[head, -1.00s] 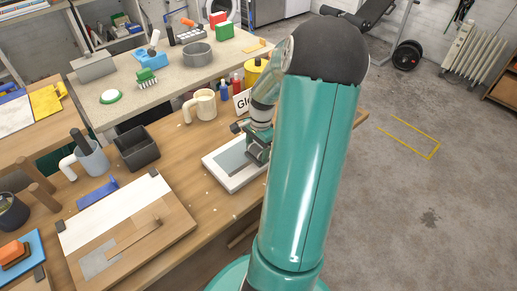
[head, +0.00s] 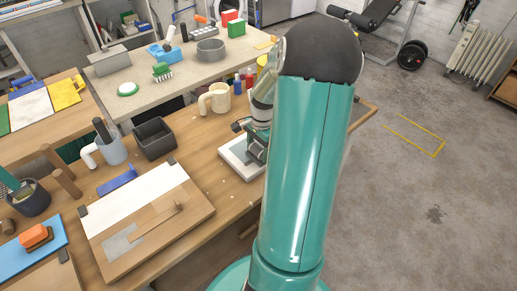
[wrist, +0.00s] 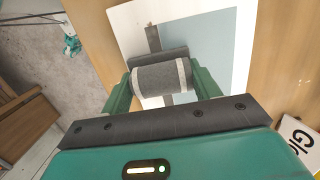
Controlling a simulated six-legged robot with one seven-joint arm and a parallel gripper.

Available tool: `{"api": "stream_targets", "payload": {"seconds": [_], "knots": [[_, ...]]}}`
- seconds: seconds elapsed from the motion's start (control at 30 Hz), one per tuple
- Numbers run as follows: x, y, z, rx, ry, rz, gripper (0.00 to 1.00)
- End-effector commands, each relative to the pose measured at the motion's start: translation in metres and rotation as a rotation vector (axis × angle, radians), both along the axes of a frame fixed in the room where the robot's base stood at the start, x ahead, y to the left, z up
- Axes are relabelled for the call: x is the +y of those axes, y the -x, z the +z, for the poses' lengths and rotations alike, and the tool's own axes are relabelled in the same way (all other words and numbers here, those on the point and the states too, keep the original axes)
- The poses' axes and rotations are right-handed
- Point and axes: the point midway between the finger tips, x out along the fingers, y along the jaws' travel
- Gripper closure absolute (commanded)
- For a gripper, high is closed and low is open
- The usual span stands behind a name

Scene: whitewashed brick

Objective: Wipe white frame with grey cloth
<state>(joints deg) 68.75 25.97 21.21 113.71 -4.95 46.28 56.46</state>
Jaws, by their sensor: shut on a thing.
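The white frame (wrist: 128,20) lies flat on the wooden workbench, around a grey-blue panel (wrist: 210,50). In the head view the left part of the frame (head: 229,154) shows and my arm covers the rest. My gripper (head: 256,150) is over the frame. In the wrist view my gripper (wrist: 162,85) is shut on the grey cloth (wrist: 160,77), a grey roll with pale ends between green fingers. The cloth is over the frame's left part and the panel's edge; whether it touches is unclear. A narrow darker strip shows above and below it.
A cream mug (head: 215,98) and small bottles stand behind the frame. A white lettered card (wrist: 301,140) is close by at right in the wrist view. A wooden board (head: 190,208) and a dark box (head: 155,139) are to the left.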

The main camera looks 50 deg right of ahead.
Motion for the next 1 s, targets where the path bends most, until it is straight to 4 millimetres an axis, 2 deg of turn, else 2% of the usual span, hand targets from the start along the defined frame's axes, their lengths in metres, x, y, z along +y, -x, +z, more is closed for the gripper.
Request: {"api": "stream_targets", "payload": {"seconds": [0.07, 0.13, 0.37, 0.8, 1.0], "knots": [[-0.001, -0.002, 0.004, -0.001, 0.003, 0.001, 0.6], [-0.002, -0.002, 0.02, -0.002, 0.006, 0.002, 0.6], [-0.001, -0.005, 0.031, -0.001, 0.002, 0.005, 0.6], [0.002, -0.012, 0.07, -0.002, 0.003, 0.012, 0.6], [0.004, -0.014, 0.08, -0.001, 0.002, 0.016, 0.6]]}}
